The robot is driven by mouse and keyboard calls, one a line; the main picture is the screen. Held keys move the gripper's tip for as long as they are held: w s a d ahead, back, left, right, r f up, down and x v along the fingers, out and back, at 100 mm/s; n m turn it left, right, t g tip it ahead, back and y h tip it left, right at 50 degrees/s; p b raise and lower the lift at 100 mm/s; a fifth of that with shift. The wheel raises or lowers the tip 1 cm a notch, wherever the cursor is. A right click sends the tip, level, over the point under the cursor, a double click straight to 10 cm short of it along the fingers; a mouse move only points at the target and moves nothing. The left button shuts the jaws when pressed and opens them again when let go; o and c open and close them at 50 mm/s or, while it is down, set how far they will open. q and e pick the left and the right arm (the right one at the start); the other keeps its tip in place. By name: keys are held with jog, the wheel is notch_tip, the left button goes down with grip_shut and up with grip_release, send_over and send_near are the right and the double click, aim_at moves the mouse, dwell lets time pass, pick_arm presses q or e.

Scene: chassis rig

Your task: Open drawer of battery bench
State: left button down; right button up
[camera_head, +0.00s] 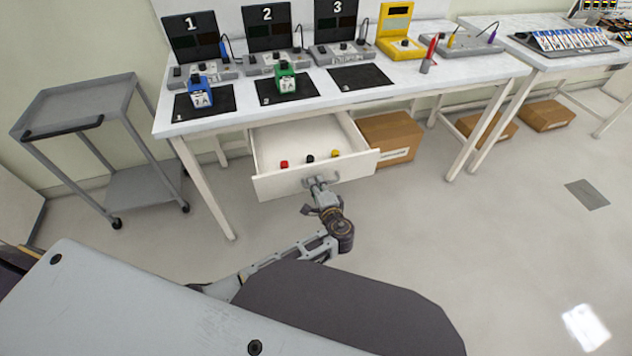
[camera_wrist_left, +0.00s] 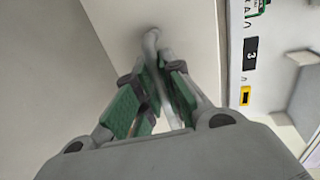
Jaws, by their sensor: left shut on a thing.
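The white drawer (camera_head: 279,183) of the battery bench (camera_head: 440,83) stands pulled out under the tabletop. A red, a black and a yellow small item lie inside it. My left gripper (camera_head: 316,186) is at the middle of the drawer front, shut on the drawer handle (camera_head: 334,177). The fingers cover part of the handle. In the left wrist view, the green-padded fingers (camera_wrist_left: 158,88) close around the pale handle bar (camera_wrist_left: 152,42) against the drawer front (camera_wrist_left: 185,28). My right gripper is not in view.
A grey cart (camera_head: 78,98) stands left of the bench. Cardboard boxes (camera_head: 395,136) sit on the floor right of the drawer and farther right. Numbered stations, battery units and a yellow meter (camera_head: 398,28) stand on the tabletop. The floor at the front right is clear.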

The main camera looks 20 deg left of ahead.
pick_arm(q)
jog(key=shift+s+d, duration=0.3)
jog(key=shift+s, duration=0.1)
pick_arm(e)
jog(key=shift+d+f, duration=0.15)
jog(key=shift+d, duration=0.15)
